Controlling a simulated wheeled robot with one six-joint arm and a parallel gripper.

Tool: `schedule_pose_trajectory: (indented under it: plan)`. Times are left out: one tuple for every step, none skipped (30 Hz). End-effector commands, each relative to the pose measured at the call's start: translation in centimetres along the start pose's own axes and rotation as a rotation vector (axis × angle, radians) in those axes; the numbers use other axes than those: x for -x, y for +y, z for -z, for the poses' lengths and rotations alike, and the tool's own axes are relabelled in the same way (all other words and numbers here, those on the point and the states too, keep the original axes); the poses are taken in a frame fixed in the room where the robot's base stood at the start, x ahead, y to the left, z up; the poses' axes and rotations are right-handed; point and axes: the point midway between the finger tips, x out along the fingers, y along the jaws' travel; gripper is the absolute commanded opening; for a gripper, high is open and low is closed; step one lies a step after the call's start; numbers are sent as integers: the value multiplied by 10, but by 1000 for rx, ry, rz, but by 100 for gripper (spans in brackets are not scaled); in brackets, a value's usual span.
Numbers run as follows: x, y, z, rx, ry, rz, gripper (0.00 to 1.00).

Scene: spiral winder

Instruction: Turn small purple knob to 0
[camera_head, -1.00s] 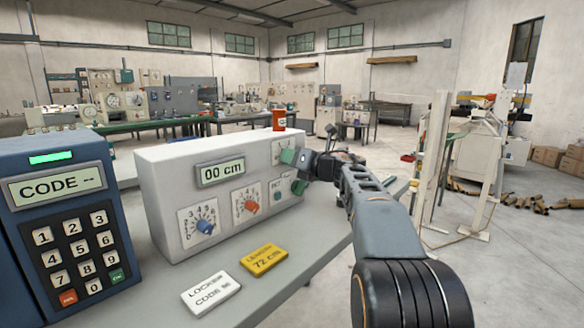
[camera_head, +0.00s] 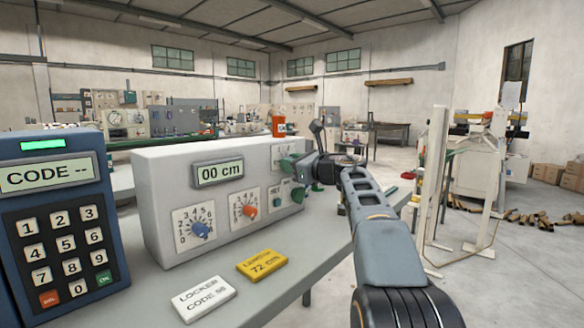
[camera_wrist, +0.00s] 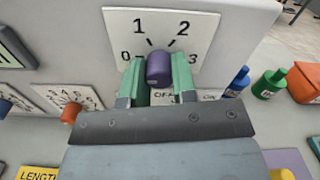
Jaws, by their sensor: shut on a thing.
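The small purple knob (camera_wrist: 159,68) sits on a white dial plate (camera_wrist: 200,30) marked 0, 1, 2 and 3 in the wrist view. The two green fingers of my gripper (camera_wrist: 159,76) are closed on its left and right sides. No pointer on the knob is clear, so I cannot tell which number it is at. In the head view my gripper (camera_head: 292,163) is at the upper right of the control box's front (camera_head: 160,190) and hides the purple knob.
The box has a "00 cm" display (camera_head: 219,173), a blue knob (camera_head: 200,230) and an orange knob (camera_head: 249,212). A keypad (camera_head: 60,220) stands at left. A yellow length card (camera_head: 262,265) and a white locker card (camera_head: 204,298) lie in front.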

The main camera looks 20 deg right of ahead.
Motion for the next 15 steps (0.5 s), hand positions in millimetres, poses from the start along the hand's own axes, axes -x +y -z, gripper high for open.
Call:
schedule_pose_trajectory:
  plan:
    - [0,0,2,10,2,0,2]
    - [0,0,2,15,2,0,2]
    - [0,0,2,22,2,0,2]
    - [0,0,2,26,2,0,2]
    - [0,0,1,29,2,0,2]
    - [0,0,1,33,2,0,2]
    - [0,0,1,35,2,0,2]
    - [0,0,1,36,2,0,2]
    - [0,0,1,38,2,0,2]
    - [0,0,1,38,2,0,2]
    - [0,0,1,38,2,0,2]
    - [0,0,1,38,2,0,2]
    - [0,0,1,38,2,0,2]
    - [0,0,1,38,2,0,2]
    - [0,0,1,38,2,0,2]
